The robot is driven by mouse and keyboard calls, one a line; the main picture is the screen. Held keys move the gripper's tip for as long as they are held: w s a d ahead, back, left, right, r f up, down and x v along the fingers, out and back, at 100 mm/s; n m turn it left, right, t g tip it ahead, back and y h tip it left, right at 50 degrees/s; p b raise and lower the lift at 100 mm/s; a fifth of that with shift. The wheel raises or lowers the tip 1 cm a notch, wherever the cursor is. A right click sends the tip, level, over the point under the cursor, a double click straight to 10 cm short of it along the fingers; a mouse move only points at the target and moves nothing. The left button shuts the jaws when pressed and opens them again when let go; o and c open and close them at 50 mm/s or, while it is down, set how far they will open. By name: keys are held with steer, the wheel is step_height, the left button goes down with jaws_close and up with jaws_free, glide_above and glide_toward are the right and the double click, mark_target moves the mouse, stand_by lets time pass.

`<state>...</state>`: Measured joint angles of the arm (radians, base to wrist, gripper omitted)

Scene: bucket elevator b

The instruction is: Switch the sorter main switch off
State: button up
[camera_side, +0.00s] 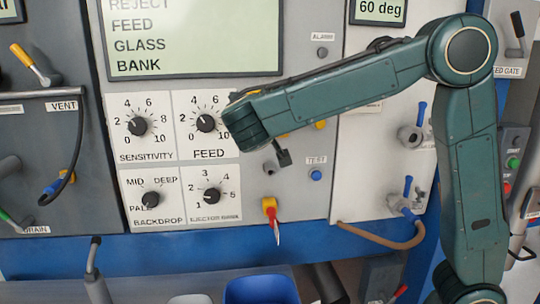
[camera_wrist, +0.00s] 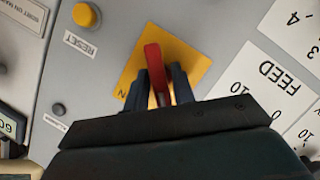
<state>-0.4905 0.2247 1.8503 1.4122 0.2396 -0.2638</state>
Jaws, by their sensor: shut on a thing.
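The sorter main switch shows in the wrist view as a red handle (camera_wrist: 155,66) on a yellow plate (camera_wrist: 192,60). The handle points nearly straight up the picture, with a slight tilt to the left. My gripper (camera_wrist: 164,84) has a dark finger on each side of the handle and is shut on it. Most of the plate's label is hidden behind the gripper, with only an end letter showing. In the side view, my wrist and forearm cover the switch and the fingertips.
The feed dial (camera_side: 206,123) is just left of my wrist. A yellow reset button (camera_wrist: 86,15) and a small dark button (camera_wrist: 58,109) are near the plate. A red-handled part with a yellow base (camera_side: 269,205) is below. A blue test button (camera_side: 316,175) is lower right.

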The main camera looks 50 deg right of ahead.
steer(key=shift+n, duration=0.3)
steer(key=o, duration=1)
steer(key=shift+m, duration=0.4)
